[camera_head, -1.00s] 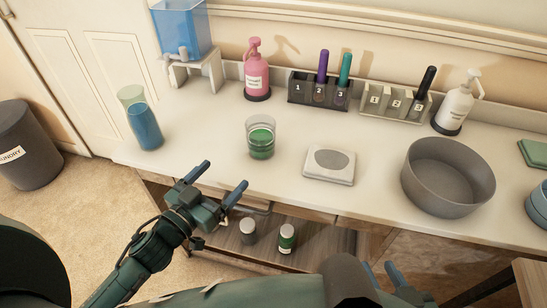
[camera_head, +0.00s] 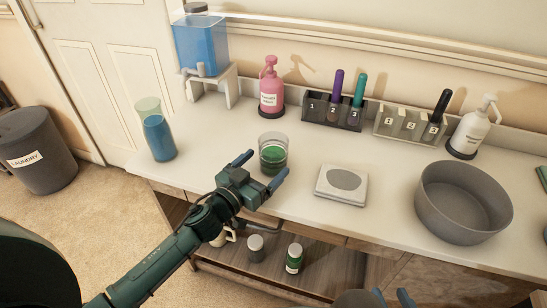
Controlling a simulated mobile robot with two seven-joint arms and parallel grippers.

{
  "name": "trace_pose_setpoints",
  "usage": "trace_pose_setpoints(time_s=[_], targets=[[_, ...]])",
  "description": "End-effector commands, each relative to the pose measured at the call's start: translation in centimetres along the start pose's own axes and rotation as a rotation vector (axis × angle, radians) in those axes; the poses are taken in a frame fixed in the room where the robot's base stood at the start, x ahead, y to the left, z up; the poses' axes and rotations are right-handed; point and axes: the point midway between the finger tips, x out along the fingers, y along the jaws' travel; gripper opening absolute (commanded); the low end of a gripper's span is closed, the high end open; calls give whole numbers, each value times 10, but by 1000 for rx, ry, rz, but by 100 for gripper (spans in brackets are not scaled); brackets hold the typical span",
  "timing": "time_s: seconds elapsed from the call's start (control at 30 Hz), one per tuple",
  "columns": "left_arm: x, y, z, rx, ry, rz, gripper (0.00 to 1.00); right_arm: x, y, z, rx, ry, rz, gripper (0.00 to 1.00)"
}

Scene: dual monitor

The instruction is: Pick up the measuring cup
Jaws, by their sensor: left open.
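A clear measuring cup (camera_head: 273,143) with green liquid in its lower part stands upright on the white counter (camera_head: 215,140). My left gripper (camera_head: 263,166) is open and empty at the near side of the cup. One blue finger points toward the cup's left side, and the other lies near its lower right side. I cannot tell whether either finger touches the cup.
A tall glass with blue liquid (camera_head: 158,137) stands left of the cup. A scale (camera_head: 341,185) and a grey bowl (camera_head: 463,200) stand to the right. A pink bottle (camera_head: 271,88), numbered holders (camera_head: 332,113) and a blue tank (camera_head: 200,45) line the back. Jars (camera_head: 294,259) sit on the shelf below.

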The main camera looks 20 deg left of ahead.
Motion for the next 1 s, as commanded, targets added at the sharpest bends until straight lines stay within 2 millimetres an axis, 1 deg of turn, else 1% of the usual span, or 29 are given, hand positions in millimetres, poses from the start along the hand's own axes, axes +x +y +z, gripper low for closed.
trace_pose_setpoints(time_s=[0.03,0.17,0.43,1.0], targets=[[8,0,0,1,1,0,86,0,0,0,0,4,1,36],[19,0,0,0,1,1,86,0,0,-3,-1,13,1,36],[21,1,0,-1,0,1,85,-2,0,-7,-1,19,1,36],[21,0,0,0,0,1,39,-2,0,-2,0,8,2,36]])
